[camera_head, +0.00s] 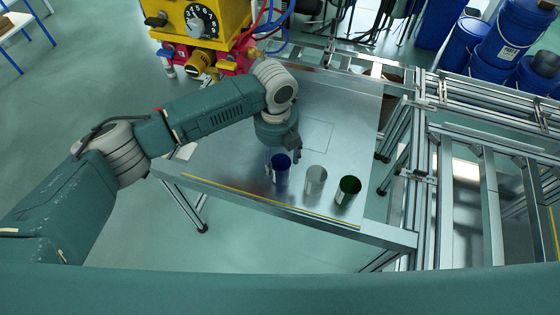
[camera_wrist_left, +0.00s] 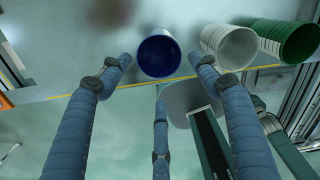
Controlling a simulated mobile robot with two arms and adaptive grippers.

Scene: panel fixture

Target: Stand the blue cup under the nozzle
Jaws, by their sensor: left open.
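The blue cup (camera_head: 281,176) stands upright near the front edge of the metal table, its open mouth up. In the left wrist view the blue cup (camera_wrist_left: 158,56) lies between the spread fingers of my left gripper (camera_wrist_left: 160,66), with a gap on both sides. In the head view my left gripper (camera_head: 283,152) is open, just behind the cup, partly hidden by its own wrist. The yellow machine (camera_head: 212,14) with a dial is at the table's back left. Fittings hang under it; which one is the nozzle I cannot tell. My right gripper is not in view.
A whitish cup (camera_head: 316,181) and a green cup (camera_head: 348,190) stand in a row right of the blue cup. A yellow line (camera_head: 255,196) runs along the table's front edge. The metal table (camera_head: 345,105) is mostly bare behind the cups. Metal frames (camera_head: 430,150) border its right side.

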